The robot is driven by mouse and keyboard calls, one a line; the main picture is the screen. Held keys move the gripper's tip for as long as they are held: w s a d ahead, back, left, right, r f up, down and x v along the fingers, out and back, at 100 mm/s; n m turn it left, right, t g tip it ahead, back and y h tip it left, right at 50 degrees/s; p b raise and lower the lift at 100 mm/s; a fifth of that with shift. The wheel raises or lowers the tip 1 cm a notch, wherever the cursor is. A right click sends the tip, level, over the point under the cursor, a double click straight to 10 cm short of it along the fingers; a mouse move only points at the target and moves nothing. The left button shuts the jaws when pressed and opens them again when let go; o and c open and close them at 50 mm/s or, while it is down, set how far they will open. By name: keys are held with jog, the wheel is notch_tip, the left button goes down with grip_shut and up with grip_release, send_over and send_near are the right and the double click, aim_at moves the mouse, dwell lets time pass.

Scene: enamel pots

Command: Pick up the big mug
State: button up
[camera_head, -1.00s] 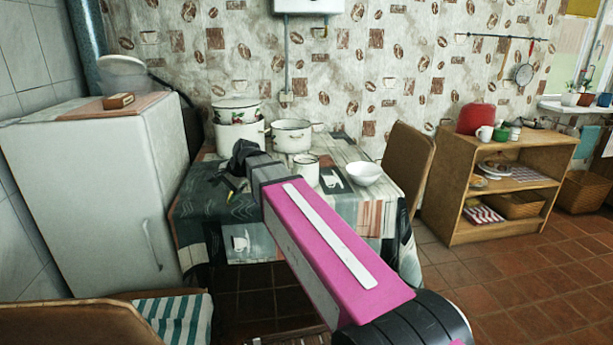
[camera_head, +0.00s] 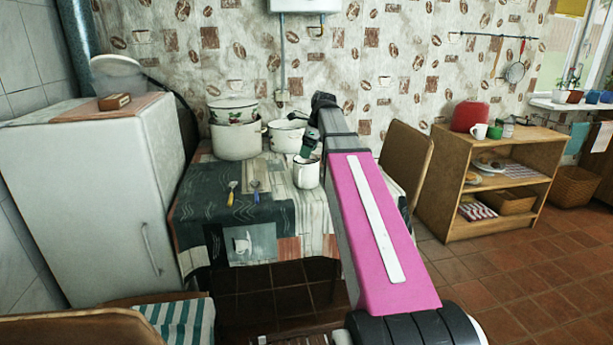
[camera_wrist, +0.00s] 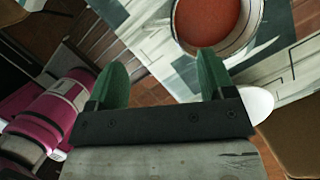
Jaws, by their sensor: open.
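The big mug is a white enamel mug (camera_head: 307,173) standing upright near the front of the table, in front of the pots. In the wrist view it shows from above at the top, with a reddish-brown inside (camera_wrist: 207,22); its upper part is cut off by the frame. My gripper (camera_head: 309,142) is just above and behind the mug's rim in the head view. In the wrist view its two green fingers (camera_wrist: 160,82) are spread apart with nothing between them, and the mug lies beyond the right fingertip.
A large pot (camera_head: 236,142) with a bowl on it and a second pot (camera_head: 286,137) stand behind the mug. Cutlery (camera_head: 232,194) lies left of it. A white bowl (camera_wrist: 259,104) shows in the wrist view. A chair (camera_head: 405,160) stands right of the table.

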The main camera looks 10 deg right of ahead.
aim_at(302, 169)
jog(key=x, duration=1)
jog(key=shift+s, duration=0.1)
grip_shut()
jog(key=shift+r, duration=0.15)
